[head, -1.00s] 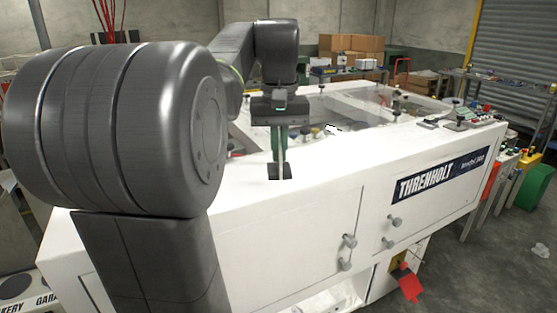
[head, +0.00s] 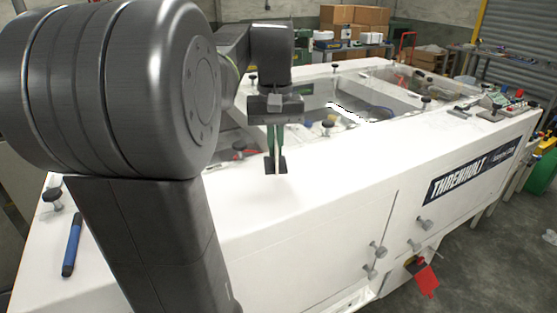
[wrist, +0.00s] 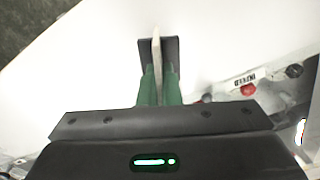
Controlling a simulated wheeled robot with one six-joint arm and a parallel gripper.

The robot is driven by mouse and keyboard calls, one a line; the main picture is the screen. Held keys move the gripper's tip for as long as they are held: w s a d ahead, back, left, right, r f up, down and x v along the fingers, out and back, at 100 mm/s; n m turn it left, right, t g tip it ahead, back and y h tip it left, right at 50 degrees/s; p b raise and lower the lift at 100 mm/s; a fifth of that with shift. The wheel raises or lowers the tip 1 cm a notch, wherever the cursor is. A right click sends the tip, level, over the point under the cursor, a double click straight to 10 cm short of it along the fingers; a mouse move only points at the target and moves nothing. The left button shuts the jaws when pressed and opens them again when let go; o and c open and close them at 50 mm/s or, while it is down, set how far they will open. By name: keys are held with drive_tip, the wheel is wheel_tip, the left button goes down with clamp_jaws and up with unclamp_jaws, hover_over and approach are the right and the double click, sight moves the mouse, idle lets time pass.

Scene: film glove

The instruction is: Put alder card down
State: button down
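My gripper (head: 276,165) is above the white top of the machine (head: 330,165), near its front edge. In the wrist view, its green fingers with dark pads (wrist: 158,55) are closed on a thin pale strip, which I take to be the alder card (wrist: 156,40) seen edge-on. The card's faces and any marking on it are hidden. In the head view, only a thin pale line shows between the fingers. I cannot tell whether the card touches the white surface.
A blue marker (head: 72,245) lies on the white top at the left, beside a dark knob (head: 53,198). Clear-covered openings with knobs lie behind the gripper. A red tag (head: 426,280) hangs on the front. The white top right of the gripper is bare.

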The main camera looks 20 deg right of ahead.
sight(275, 162)
drive_tip(key=shift+f, duration=2.15)
drive_tip(key=shift+f, duration=0.1)
drive_tip(key=c, duration=1.6)
unclamp_jaws()
wheel_tip(275, 162, up, 12)
drive_tip(key=shift+r, duration=0.15)
